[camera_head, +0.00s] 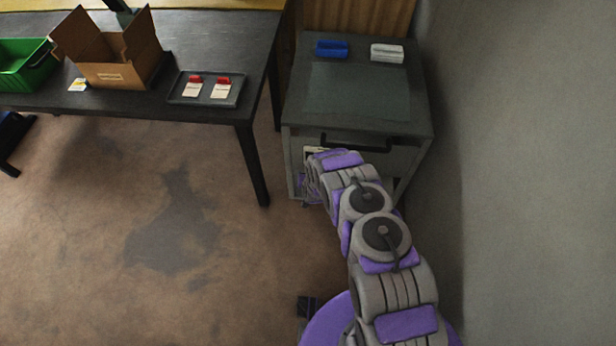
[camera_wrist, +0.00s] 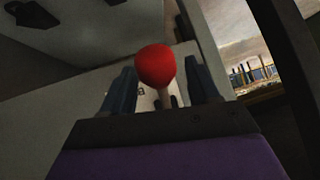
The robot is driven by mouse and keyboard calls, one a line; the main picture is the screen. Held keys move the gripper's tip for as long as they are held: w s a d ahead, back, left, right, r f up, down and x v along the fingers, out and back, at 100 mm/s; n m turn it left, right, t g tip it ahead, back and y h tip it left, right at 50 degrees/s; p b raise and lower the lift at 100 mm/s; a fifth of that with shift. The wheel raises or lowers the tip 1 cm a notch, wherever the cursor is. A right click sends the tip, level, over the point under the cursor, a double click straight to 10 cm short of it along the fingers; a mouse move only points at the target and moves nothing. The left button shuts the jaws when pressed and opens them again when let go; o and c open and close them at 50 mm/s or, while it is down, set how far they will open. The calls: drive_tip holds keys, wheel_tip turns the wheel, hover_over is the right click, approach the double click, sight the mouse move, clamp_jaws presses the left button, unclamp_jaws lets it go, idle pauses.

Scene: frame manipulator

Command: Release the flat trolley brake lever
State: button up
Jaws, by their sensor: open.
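A lever with a round red knob (camera_wrist: 156,65) and a pale stem shows in the wrist view, in front of a light plate with partly hidden dark lettering. I take it as the brake lever. My gripper (camera_wrist: 162,80) is open, with one dark finger on each side of the stem. I cannot tell whether either finger touches it. In the head view my gripper (camera_head: 309,190) is low at the left front of a grey trolley or cabinet (camera_head: 303,95). The lever is hidden there by my arm.
A blue block (camera_head: 331,48) and a white block (camera_head: 387,53) lie on the grey top. A black table (camera_head: 130,102) at left holds a green bin (camera_head: 22,66), an open cardboard box (camera_head: 112,75) and a tray (camera_head: 235,92). A grey wall (camera_head: 520,170) stands close on the right.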

drive_tip(key=shift+w, duration=0.1)
clamp_jaws()
idle(0.6)
